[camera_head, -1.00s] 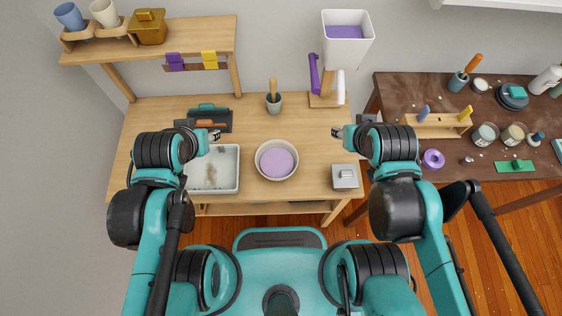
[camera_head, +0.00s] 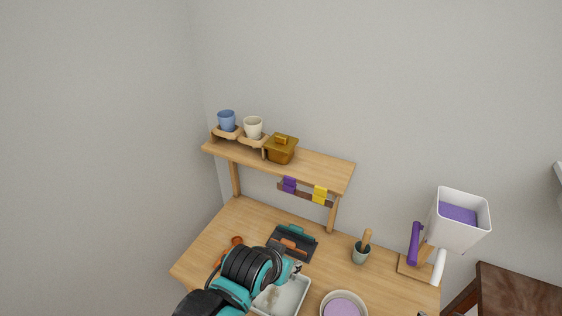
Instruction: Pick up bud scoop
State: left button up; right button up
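I cannot tell for certain which thing is the bud scoop. A small orange tool (camera_head: 235,243) lies on the left part of the wooden table, partly hidden by my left arm, and its shape is unclear. An orange-handled tool (camera_head: 291,246) lies on a dark holder, beside a teal-handled one (camera_head: 296,231). My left gripper (camera_head: 298,268) is over the far edge of the white tray (camera_head: 303,299), just in front of the dark holder; its fingers are too small to read.
The wooden table (camera_head: 215,240) has a raised shelf (camera_head: 320,167) with two cups and a brown lidded box (camera_head: 282,148). A pot with a wooden pestle (camera_head: 362,252), a bowl (camera_head: 343,303) and a stand with a white hopper (camera_head: 458,222) stand to the right.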

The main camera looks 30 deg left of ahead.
aim_at(237, 240)
jog(key=u, duration=1.5)
jog(key=i+j+u, duration=0.25)
jog(key=i+j, duration=0.2)
